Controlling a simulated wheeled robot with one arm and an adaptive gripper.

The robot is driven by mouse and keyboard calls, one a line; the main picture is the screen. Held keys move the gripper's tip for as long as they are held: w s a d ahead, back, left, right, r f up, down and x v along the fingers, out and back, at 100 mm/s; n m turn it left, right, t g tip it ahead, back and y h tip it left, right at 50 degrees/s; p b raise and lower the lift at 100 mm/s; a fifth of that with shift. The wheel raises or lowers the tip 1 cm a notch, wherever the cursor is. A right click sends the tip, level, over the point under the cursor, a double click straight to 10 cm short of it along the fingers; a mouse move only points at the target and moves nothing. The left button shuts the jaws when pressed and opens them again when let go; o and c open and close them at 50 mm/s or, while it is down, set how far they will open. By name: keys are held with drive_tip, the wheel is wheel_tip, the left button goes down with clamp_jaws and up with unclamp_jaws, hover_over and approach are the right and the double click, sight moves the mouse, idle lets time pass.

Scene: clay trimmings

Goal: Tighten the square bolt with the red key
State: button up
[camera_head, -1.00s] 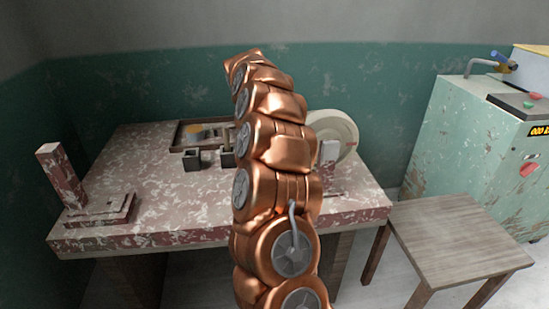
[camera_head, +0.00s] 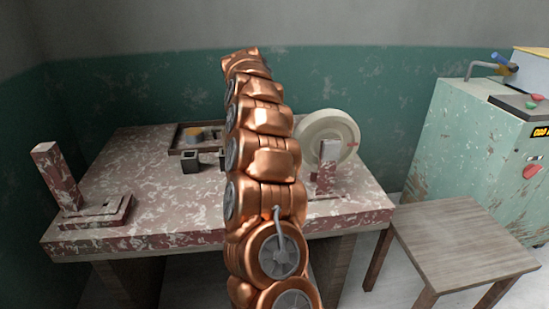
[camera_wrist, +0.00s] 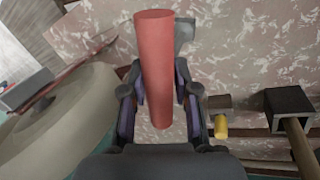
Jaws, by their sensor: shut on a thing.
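My gripper (camera_wrist: 158,82) is shut on a red cylinder, the red key's handle (camera_wrist: 155,50), between its two dark fingers in the wrist view. A grey piece (camera_wrist: 185,32) shows behind the handle's upper right; I cannot tell how it joins the key. The worn table top lies beyond the handle. In the head view my copper arm hides the gripper and the key. I cannot make out the square bolt in either view.
A pale round wheel (camera_head: 325,135) stands at the table's right; it fills the left of the wrist view (camera_wrist: 60,125). A tray (camera_head: 181,139) and dark square blocks (camera_head: 190,163) are at the back. A stepped stand (camera_head: 95,212) is at left, a stool (camera_head: 465,235) at right.

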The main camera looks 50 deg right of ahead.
drive_tip(key=shift+f, duration=0.1)
drive_tip(key=shift+f+m+y+b, duration=0.1)
drive_tip(key=shift+m+y+b, duration=0.2)
drive_tip(key=shift+m+b, duration=0.75)
drive_tip(key=shift+s+r+m+p, duration=0.1)
drive_tip(key=shift+r+m+p, duration=0.3)
drive_tip(key=shift+p, duration=0.35)
drive_tip(key=shift+f+m, duration=0.25)
drive_tip(key=shift+m, duration=0.1)
drive_tip(key=shift+r+y+p, duration=0.15)
drive_tip(key=shift+y+p, duration=0.15)
drive_tip(key=shift+p, duration=0.2)
